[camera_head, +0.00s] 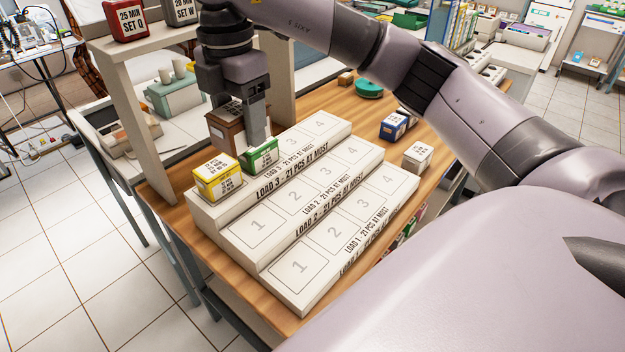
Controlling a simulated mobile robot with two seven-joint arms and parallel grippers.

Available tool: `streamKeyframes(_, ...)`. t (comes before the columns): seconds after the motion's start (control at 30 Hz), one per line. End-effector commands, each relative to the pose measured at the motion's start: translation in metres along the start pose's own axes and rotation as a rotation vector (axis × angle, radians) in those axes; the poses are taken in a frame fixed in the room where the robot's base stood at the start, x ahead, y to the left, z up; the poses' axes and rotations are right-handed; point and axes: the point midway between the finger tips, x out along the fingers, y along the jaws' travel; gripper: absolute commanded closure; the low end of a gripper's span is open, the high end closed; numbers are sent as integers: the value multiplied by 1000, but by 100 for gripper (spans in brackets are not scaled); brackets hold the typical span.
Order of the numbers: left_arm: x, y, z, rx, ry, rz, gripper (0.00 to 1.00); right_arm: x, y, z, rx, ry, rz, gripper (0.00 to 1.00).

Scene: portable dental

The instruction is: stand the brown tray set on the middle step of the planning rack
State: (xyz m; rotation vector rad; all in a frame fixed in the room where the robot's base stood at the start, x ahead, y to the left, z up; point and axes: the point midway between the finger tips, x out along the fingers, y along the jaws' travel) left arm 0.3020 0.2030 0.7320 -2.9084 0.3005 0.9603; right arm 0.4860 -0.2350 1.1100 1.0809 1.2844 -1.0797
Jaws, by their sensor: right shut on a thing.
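The brown tray set (225,132) is a brown box with a pale label on top. My right gripper (243,125) points down and is shut on it, holding it over the back of the top step. One finger shows on the box's right side; the other is hidden. The planning rack (275,212) is a white three-step block with numbered places. Its middle step (296,197), marked LOAD 2, is bare. On the top step, a yellow tray set (218,178) stands at the left end, with a green tray set (262,156) beside it, partly covered by the finger. My left gripper is not in view.
A wooden shelf stand (126,103) behind the rack carries a red box (126,19) and a grey box (180,10). A blue box (394,126), a white box (417,156) and a green round thing (369,88) sit on the wooden table (335,100). The bottom step is bare.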

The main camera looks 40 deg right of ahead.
Motion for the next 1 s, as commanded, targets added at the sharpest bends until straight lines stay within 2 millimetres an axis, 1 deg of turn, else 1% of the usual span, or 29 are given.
streamKeyframes(0.07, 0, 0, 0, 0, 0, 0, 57, 1, 0, 0, 27, 1, -1, 76)
streamKeyframes(0.17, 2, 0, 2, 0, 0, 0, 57, 14, 0, 0, 36, 2, -5, 76)
streamKeyframes(0.53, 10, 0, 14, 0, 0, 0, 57, 91, -1, -1, 34, 3, -6, 76)
streamKeyframes(0.63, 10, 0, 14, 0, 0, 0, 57, 116, -1, 0, 34, 2, -7, 76)
streamKeyframes(0.73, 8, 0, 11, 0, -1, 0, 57, 135, -1, 0, 36, 1, -4, 76)
streamKeyframes(0.83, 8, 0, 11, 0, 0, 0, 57, 149, -1, 0, 35, 1, -3, 76)
streamKeyframes(1.0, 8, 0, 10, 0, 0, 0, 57, 159, 0, 0, 35, 0, 0, 76)
